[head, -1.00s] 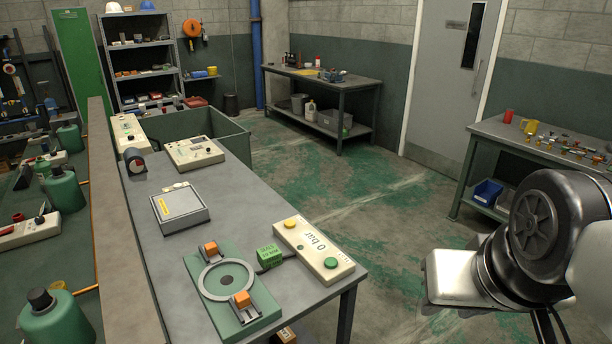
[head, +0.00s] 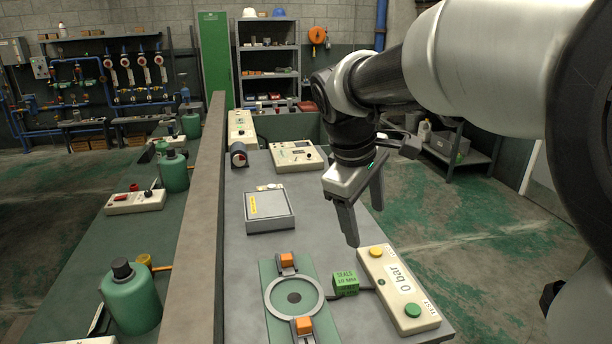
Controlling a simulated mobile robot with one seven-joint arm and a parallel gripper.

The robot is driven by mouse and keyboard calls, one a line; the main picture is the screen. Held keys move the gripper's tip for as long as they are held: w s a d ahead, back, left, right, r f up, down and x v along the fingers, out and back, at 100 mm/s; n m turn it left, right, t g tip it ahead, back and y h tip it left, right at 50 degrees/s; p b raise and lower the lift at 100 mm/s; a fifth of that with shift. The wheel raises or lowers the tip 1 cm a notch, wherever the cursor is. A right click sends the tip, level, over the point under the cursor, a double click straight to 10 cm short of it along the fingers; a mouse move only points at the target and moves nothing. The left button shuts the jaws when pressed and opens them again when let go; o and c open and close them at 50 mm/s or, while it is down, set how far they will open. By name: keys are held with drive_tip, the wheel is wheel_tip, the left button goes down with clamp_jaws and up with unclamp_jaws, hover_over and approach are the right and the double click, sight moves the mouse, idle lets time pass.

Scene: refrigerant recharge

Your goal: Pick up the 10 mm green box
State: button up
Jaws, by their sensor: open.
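The green box (head: 346,284), with dark lettering that reads like "SEALS 10 MM", sits on the grey workbench (head: 240,258). It stands between the green plate with a ring (head: 270,317) and the cream control box marked "0 bar" (head: 391,291). My gripper (head: 366,228) points down above the bench, behind the green box in the head view and a little to its right. Its two fingers are apart with nothing between them. The gripper is clear of the green box.
Two orange clamps (head: 287,260) stand on the plate. A grey lidded case (head: 268,212) and a cream instrument (head: 296,157) lie farther back. A raised brown divider (head: 200,210) runs along the bench's left. Bare bench surface lies between the case and plate.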

drive_tip(key=w+a+f+n+g+b, duration=0.15)
drive_tip(key=w+f+n, duration=0.25)
drive_tip(key=w+f, duration=0.4)
drive_tip(key=n+h, duration=0.2)
drive_tip(key=n, duration=0.3)
approach(347, 278)
drive_tip(key=shift+n+g, duration=0.3)
drive_tip(key=shift+g, duration=0.05)
drive_tip(key=x, duration=0.2)
drive_tip(key=w+b+x, duration=0.1)
drive_tip(key=x, duration=0.1)
drive_tip(key=shift+d+f, duration=0.15)
drive_tip(key=shift+f, duration=0.05)
drive_tip(key=shift+x, duration=3.05)
drive_tip(key=shift+s, duration=0.15)
drive_tip(key=c, duration=1.1)
